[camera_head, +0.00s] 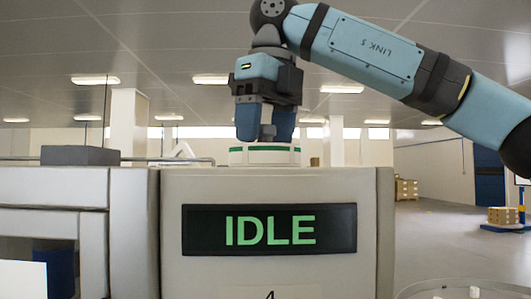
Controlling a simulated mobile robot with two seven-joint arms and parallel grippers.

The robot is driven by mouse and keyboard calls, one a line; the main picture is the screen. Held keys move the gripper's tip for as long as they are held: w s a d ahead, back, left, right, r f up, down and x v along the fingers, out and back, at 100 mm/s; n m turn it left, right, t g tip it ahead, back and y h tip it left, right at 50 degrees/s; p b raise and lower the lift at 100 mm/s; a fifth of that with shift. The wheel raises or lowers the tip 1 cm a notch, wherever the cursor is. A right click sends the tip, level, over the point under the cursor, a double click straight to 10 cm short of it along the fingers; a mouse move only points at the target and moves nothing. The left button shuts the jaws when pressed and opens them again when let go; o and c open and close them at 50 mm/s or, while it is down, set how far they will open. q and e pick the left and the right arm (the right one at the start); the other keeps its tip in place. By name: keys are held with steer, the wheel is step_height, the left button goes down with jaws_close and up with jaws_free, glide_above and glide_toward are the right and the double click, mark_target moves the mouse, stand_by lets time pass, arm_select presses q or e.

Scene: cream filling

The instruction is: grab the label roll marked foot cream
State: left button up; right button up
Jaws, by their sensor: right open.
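A white roll with green bands (240,156) lies on top of a grey machine housing (375,230) at the centre. No writing on it can be read, so I cannot tell whether it is marked foot cream. My right gripper (266,137) points down just above the roll, its two blue fingers apart. A small grey upright piece shows between the fingers; I cannot tell whether it belongs to the roll. Whether the fingertips touch the roll is unclear. My left gripper is not in view.
The housing's front has a dark display (270,230) reading IDLE in green. A dark grey box (80,155) sits on the left unit's top. A round pale surface (465,289) shows at lower right. Boxes (505,215) stand far behind at right.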

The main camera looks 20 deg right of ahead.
steer(key=shift+s, duration=0.1)
steer(key=shift+s+a, duration=0.1)
steer(key=shift+c, duration=1)
steer(key=c, duration=0.9)
steer(key=shift+r, duration=0.1)
